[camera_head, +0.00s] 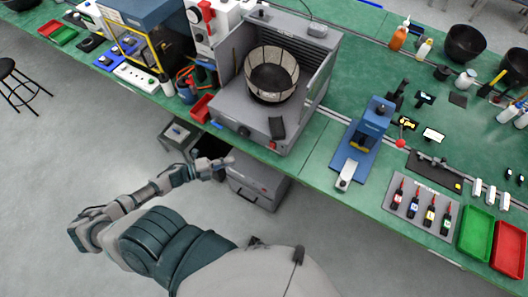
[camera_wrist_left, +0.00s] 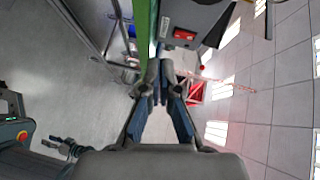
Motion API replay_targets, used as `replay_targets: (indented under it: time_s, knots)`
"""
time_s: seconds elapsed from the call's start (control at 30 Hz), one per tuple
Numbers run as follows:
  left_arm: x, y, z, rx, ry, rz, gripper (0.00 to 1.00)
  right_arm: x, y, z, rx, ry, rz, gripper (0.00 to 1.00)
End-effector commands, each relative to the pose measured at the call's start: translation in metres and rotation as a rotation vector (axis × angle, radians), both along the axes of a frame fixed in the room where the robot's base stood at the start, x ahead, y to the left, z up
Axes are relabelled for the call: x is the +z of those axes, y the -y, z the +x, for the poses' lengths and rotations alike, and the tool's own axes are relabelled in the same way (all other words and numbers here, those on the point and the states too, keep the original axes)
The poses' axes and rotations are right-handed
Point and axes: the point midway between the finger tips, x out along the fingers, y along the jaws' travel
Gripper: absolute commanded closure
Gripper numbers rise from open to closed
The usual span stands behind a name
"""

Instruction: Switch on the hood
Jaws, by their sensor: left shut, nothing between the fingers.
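The hood (camera_head: 226,110) is a grey box on the green bench in the head view, with a round dark basket inside. The red switch also shows at the top of the left wrist view (camera_wrist_left: 185,34). My left gripper (camera_head: 230,160) is shut and empty in front of the bench edge, below and left of the switch and apart from it. A dark jointed shape (camera_wrist_left: 65,148) at lower left in the wrist view seems to be my right gripper; its fingers are unclear.
A grey cabinet (camera_head: 258,187) stands under the bench, below the hood. A blue press (camera_head: 365,140) stands to the hood's right and a red bin (camera_head: 202,108) to its left.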

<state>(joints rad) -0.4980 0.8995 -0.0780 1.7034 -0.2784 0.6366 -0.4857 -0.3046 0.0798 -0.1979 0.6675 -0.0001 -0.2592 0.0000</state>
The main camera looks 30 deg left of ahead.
Motion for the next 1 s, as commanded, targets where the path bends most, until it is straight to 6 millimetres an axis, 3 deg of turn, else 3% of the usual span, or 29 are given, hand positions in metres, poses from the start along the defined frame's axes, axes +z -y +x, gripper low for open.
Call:
replay_targets:
  time_s: [0.1,0.2,0.57,0.77,1.0]
  knots:
    - [0.023,0.019,-0.007,-0.112,0.069,0.024,1.00,-0.004,0.000,0.000,-0.001,0.001,0.000,0.60]
    - [0.031,0.025,-0.010,-0.145,0.093,0.028,1.00,-0.004,0.000,0.002,-0.001,0.004,0.000,0.60]
    - [0.031,0.026,-0.008,-0.146,0.095,0.026,1.00,-0.003,0.003,0.001,0.000,0.005,-0.002,0.60]
    - [0.030,0.044,0.008,-0.146,0.098,0.027,1.00,-0.004,0.003,-0.001,0.001,-0.001,-0.003,0.60]
    - [0.027,0.084,0.042,-0.145,0.098,0.027,1.00,-0.002,0.001,0.002,0.000,0.006,0.000,0.60]
